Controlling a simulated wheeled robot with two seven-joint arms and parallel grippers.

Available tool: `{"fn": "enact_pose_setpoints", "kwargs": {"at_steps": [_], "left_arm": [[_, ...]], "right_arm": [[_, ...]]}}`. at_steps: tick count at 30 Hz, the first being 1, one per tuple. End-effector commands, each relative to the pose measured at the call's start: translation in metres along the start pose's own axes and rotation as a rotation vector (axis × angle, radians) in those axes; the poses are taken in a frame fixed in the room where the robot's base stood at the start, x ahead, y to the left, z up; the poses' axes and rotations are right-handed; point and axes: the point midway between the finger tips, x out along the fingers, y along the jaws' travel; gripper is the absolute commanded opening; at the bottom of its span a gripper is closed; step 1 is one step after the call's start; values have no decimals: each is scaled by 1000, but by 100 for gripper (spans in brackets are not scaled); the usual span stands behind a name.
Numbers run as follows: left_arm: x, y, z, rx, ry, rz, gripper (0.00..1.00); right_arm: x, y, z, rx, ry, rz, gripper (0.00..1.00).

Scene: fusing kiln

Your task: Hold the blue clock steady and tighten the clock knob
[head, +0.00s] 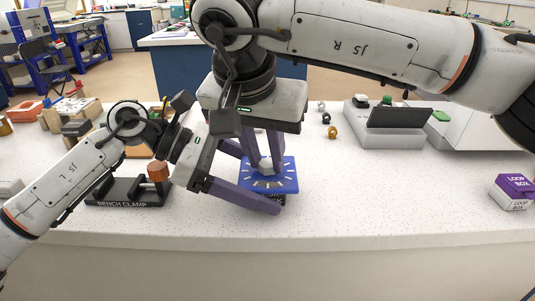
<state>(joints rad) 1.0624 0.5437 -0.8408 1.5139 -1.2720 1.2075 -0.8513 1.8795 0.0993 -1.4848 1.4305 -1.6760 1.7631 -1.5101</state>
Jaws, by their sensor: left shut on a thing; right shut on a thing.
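The blue clock (289,183) is a square blue plate with pale hour marks, lying face up near the front edge of the white worktop. My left gripper (262,178) comes in low from the left, its purple fingers shut on the clock at its near and far sides. My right gripper (265,165) points down from above, its purple fingers shut on the grey clock knob (266,169) at the middle of the face. Part of the clock's left side is hidden behind the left fingers.
A black bench clamp (128,192) with a copper-coloured knob stands left of the clock. Small rings (333,132) lie behind it to the right. A grey stand (388,134) is farther back. A purple and white loop box (513,190) sits at the right. The worktop right of the clock is clear.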

Motion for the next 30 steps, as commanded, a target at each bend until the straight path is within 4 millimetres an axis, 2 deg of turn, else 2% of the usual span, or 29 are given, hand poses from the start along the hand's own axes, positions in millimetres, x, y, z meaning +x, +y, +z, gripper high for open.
{"fn": "enact_pose_setpoints", "kwargs": {"at_steps": [21,30], "left_arm": [[0,0,-1,-1,2,1,57],[0,0,-2,-2,3,0,57]], "right_arm": [[0,-8,-3,631,1,258,0],[0,-10,-4,841,0,346,0]]}}
